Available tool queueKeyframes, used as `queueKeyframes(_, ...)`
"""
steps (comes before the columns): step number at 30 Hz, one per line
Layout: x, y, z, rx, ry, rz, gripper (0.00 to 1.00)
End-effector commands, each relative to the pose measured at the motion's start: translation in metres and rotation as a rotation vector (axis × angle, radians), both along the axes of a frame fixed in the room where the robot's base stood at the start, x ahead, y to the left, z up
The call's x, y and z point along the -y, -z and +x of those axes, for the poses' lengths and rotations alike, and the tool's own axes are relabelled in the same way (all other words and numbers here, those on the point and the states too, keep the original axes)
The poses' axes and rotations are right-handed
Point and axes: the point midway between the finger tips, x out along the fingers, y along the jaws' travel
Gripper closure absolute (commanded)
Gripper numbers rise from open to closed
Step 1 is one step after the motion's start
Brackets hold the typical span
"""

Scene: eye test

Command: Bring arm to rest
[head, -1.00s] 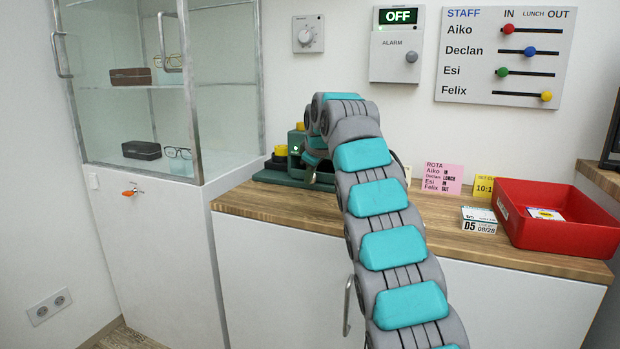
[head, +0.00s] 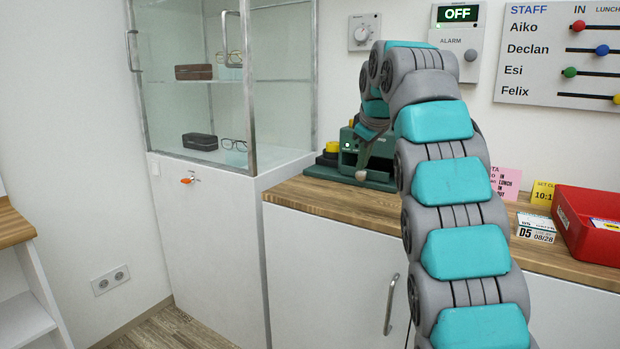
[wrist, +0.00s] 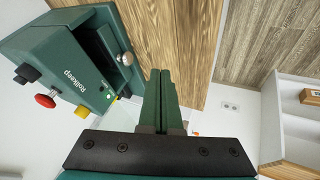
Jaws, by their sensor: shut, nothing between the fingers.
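My arm (head: 455,185), grey with turquoise pads, rises from the lower right of the head view and bends over at the top. My gripper (head: 362,178) hangs down from the bend, in front of the green device on the wooden counter, partly hidden by the arm. In the wrist view my gripper (wrist: 160,72) has its two green fingers together, with nothing between them. The fingers point over the counter (wrist: 180,40), beside the green device (wrist: 62,70) marked Rollkeep. I cannot tell how far above the counter they are.
A glass-topped cabinet (head: 205,220) with glasses and cases stands left of the counter (head: 330,198). A red tray (head: 590,222) and small cards (head: 536,228) sit at the counter's right. Shelving (head: 20,290) stands at the far left. Floor shows between shelving and cabinet.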

Motion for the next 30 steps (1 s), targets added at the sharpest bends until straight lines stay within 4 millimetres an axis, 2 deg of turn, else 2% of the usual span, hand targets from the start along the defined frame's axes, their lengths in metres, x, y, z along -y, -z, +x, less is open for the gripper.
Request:
queueKeyframes(8,0.001,0.035,-0.062,-0.138,0.175,0.081,1.0)
queueKeyframes(14,-0.001,0.065,-0.118,-0.229,0.295,0.127,1.0)
queueKeyframes(23,-0.007,0.125,-0.218,-0.374,0.456,0.177,1.0)
queueKeyframes(30,-0.015,0.181,-0.31,-0.49,0.568,0.191,1.0)
